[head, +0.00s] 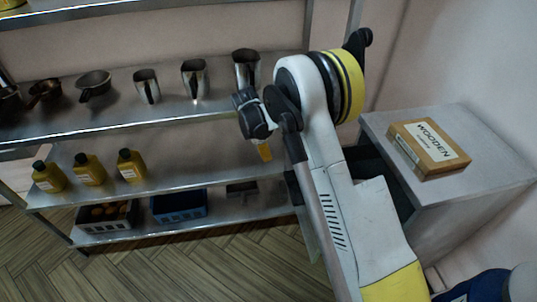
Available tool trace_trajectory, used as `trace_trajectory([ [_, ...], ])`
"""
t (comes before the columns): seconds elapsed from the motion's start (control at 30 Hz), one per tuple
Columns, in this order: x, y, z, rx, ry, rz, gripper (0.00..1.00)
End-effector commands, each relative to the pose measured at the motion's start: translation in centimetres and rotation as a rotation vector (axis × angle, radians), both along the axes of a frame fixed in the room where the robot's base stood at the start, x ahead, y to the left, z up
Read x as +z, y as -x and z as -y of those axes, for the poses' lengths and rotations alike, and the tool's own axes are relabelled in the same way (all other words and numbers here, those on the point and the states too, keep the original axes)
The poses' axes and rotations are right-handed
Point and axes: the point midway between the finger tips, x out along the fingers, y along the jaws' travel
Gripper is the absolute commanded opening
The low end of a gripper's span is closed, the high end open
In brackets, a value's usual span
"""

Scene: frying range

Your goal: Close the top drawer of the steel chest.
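The steel chest (468,187) stands at the right against the wall, seen from above. Its flat grey top and its near side show. Its drawer front is mostly hidden behind my white and yellow arm. Dark shapes show between the arm and the chest's left edge. I cannot tell from them how far the top drawer is out. My arm rises across the middle of the view, left of the chest. A black part of it sticks out to the left in front of the shelves. I cannot make out gripper fingers there.
A wooden box (429,148) lies on the chest top. Steel shelves (130,127) at the left hold metal jugs (194,79), pans (93,84), yellow bottles (90,169), a dark crate (106,219) and a blue crate (179,206). The wood floor (190,268) at the lower left is clear.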

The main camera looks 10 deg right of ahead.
Motion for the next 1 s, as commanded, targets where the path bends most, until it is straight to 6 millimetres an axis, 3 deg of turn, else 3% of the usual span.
trace_trajectory([
  [0.37,-8.1,0.0,1.9,-0.002,0.0,0.001,0.0],
  [0.5,-7.5,0.0,4.6,-0.004,0.0,0.002,0.0],
  [0.6,-7.4,0.0,5.5,-0.003,0.0,0.002,0.0],
  [1.0,-7.1,-0.1,5.9,-0.002,0.0,0.001,0.0],
])
